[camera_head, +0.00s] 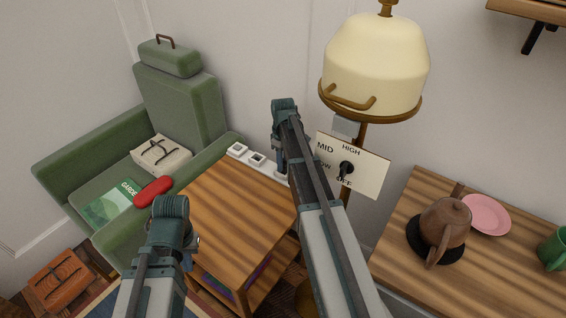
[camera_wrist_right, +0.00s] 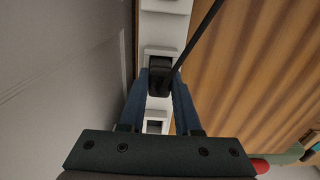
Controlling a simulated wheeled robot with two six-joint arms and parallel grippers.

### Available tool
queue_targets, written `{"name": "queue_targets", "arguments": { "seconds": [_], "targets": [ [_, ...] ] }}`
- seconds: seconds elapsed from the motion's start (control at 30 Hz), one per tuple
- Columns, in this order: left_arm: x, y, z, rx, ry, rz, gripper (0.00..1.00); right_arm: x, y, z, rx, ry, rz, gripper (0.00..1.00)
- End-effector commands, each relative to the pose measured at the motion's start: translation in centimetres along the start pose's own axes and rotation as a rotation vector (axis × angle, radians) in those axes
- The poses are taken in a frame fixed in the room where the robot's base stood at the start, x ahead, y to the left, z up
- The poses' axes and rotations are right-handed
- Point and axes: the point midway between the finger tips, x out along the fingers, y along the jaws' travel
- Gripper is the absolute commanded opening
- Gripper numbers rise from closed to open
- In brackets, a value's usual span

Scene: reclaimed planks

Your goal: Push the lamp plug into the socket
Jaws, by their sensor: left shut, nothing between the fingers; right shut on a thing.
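The black lamp plug (camera_wrist_right: 158,86) shows in the right wrist view between the two blue fingers of my right gripper (camera_wrist_right: 160,76), which is shut on it. Its dark cord (camera_wrist_right: 198,38) runs up and right. The plug is over a white socket (camera_wrist_right: 162,53) in a row of sockets; I cannot tell whether its pins are in. In the head view the socket row (camera_head: 257,160) lies along the back of the wooden table, and my right arm hides the plug. The cream lamp (camera_head: 375,65) stands behind. My left gripper (camera_head: 170,210) is shut and empty at lower left.
A dial panel (camera_head: 372,167) marked OFF, LOW, MID, HIGH is right of my right arm. The small wooden table (camera_head: 235,215) has a clear top. A green armchair (camera_head: 183,105) stands left. A right-hand table (camera_head: 500,275) holds a brown pot (camera_head: 446,220) and pink plate (camera_head: 488,214).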

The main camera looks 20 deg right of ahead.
Motion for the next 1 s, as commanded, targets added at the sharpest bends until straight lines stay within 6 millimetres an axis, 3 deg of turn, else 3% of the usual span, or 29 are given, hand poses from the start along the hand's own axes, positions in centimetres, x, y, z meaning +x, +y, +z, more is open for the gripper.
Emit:
{"name": "queue_targets", "arguments": {
  "seconds": [0.83, 0.87, 1.0],
  "targets": [
    [1.2, 0.1, -0.1, 0.0, 0.0, 0.0, 0.0, 1.2, 0.0, 0.0, 0.0, 0.0, 0.0, 0.0],
    [1.2, 0.1, -0.1, 0.0, 0.0, 0.0, 0.0, 1.2, 0.0, 0.0, 0.0, 0.0, 0.0, 0.34],
    [1.1, 0.1, -0.1, 0.0, 0.0, 0.0, 0.0, 1.1, 0.0, 0.0, 0.0, 0.0, 0.0, 0.59]
  ]
}}
